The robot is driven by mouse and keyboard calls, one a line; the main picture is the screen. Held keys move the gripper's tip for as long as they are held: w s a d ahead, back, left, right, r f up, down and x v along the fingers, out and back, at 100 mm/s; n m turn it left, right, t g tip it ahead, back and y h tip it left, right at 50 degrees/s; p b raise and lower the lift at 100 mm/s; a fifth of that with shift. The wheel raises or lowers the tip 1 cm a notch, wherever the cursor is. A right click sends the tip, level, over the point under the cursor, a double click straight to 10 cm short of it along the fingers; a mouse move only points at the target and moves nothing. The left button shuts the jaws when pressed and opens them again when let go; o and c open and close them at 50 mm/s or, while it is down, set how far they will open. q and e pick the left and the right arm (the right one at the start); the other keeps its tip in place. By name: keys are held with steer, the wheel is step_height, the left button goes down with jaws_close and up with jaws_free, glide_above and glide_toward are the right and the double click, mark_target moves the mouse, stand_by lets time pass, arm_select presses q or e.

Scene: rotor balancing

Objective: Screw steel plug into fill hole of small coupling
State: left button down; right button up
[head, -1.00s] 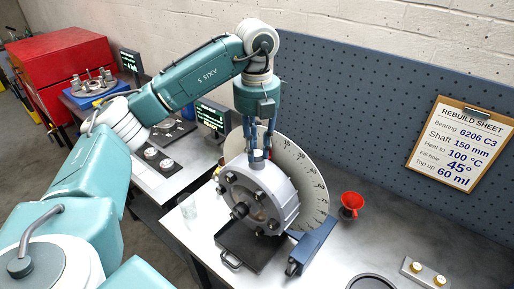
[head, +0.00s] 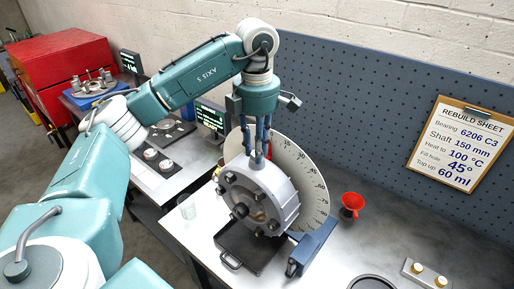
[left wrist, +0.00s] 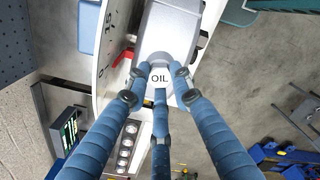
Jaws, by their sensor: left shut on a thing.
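The small coupling (head: 285,195), a grey round housing with dark bolts on its face, stands upright in front of a white graduated dial (head: 318,190). My left gripper (head: 258,155) points down at its top rim, with the blue fingers closed together there. In the left wrist view, the fingertips (left wrist: 160,85) close around a small grey round piece, apparently the steel plug (left wrist: 159,60), against the coupling (left wrist: 168,30). An "OIL" marking shows between the fingers. The fill hole is hidden, and I cannot tell how deep the plug sits. My right gripper is out of view.
A black tray (head: 268,262) lies under the coupling, beside a blue stand arm (head: 313,247). A red funnel (head: 351,203) stands to the right and a clear beaker (head: 189,208) to the left. A pegboard (head: 380,110) bounds the bench behind. Bench between funnel and stand is clear.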

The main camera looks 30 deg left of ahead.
arm_select(q)
steer(key=shift+f, duration=0.15)
steer(key=m, duration=1.1)
steer(key=shift+m, duration=0.4)
steer(key=m, duration=0.4)
steer(key=shift+m+b, duration=0.35)
steer(key=shift+m, duration=0.05)
steer(key=c, duration=1.4)
jaws_free()
steer(key=shift+a, duration=0.1)
steer(key=shift+c, duration=0.9)
